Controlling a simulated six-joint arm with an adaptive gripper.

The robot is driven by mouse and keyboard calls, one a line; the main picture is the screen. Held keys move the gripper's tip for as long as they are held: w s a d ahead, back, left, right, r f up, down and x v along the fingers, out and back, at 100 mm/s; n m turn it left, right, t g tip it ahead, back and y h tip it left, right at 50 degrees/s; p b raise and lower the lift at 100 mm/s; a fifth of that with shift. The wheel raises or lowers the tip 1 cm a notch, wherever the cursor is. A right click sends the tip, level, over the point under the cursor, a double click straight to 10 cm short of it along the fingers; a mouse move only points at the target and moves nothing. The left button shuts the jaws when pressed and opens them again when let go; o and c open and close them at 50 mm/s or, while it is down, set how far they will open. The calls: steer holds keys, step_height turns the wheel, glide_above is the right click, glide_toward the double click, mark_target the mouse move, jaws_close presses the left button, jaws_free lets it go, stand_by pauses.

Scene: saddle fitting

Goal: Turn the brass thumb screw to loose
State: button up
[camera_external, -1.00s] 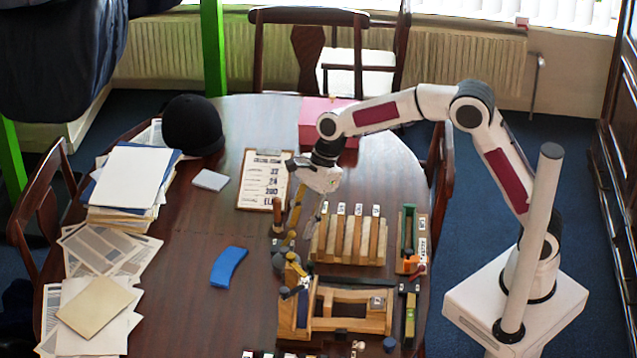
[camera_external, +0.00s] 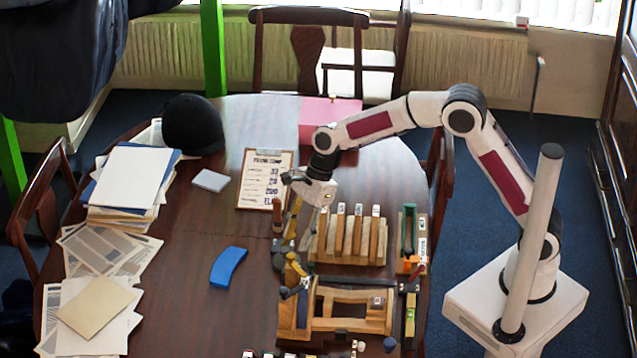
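A wooden fixture (camera_external: 350,324) with an open frame stands at the front of the table. A small brass-yellow part (camera_external: 292,262) shows at its back left corner; I cannot tell whether it is the thumb screw. My gripper (camera_external: 300,234) points down behind that corner, to the left of a slotted wooden rack. Its fingertips are small and mixed with yellow and grey parts behind them, so their opening is unclear. I see nothing clearly held.
The slotted wooden rack (camera_external: 348,240) stands behind the fixture. A green-handled tool in a tray (camera_external: 411,240) and a level (camera_external: 410,315) lie at the right. A clipboard (camera_external: 265,180), a blue curved block (camera_external: 228,267) and paper stacks (camera_external: 130,185) lie left.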

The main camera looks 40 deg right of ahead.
mark_target(291, 257)
steer(key=shift+x, duration=2.1)
jaws_close()
